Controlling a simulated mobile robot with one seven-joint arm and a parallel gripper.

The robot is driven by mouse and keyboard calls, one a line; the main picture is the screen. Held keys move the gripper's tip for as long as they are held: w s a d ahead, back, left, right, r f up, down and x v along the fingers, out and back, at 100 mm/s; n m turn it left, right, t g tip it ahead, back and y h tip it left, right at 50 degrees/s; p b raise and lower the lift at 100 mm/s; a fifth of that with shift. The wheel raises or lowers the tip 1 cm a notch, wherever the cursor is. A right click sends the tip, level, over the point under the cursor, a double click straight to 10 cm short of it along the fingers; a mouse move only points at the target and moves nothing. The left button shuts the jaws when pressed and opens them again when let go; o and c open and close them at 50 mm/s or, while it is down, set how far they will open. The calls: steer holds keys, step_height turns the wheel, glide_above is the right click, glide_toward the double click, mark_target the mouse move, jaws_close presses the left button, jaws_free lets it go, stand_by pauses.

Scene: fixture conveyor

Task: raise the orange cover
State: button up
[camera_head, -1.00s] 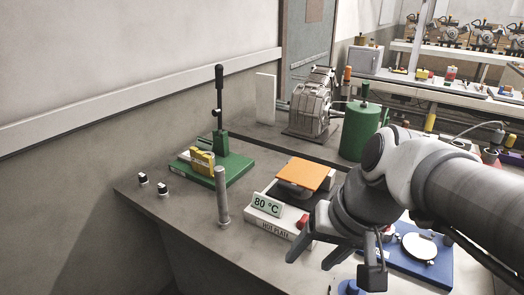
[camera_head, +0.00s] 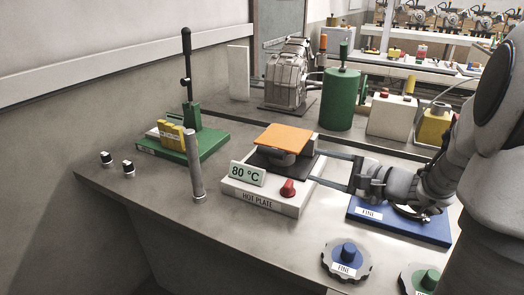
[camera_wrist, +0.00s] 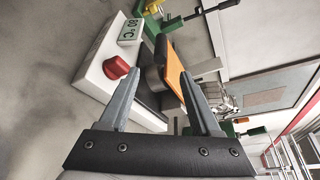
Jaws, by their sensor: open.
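The orange cover (camera_head: 284,138) is a flat square plate. It lies level on top of a round grey vessel (camera_head: 284,159) on the hot plate (camera_head: 262,197). My gripper (camera_head: 316,166) is open and empty at the right of the hot plate, its fingers pointing left towards the cover and vessel. In the wrist view the cover (camera_wrist: 187,85) shows edge-on near the right fingertip, and the grey vessel (camera_wrist: 153,76) shows between the fingers. I cannot tell whether a finger touches the cover. The cover's right edge is close to the upper finger in the head view.
A red knob (camera_head: 288,187) and an 80 °C display (camera_head: 247,174) are on the hot plate's front. A metal post (camera_head: 195,165) and a green lever press (camera_head: 190,145) stand left. A blue FINE base (camera_head: 400,222) lies under my wrist.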

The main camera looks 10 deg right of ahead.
mark_target(270, 153)
steer(key=b+x, duration=0.2)
steer(key=x, duration=1.5)
steer(key=shift+w, duration=0.15)
steer(key=shift+f, duration=0.1)
jaws_close()
stand_by(0.6)
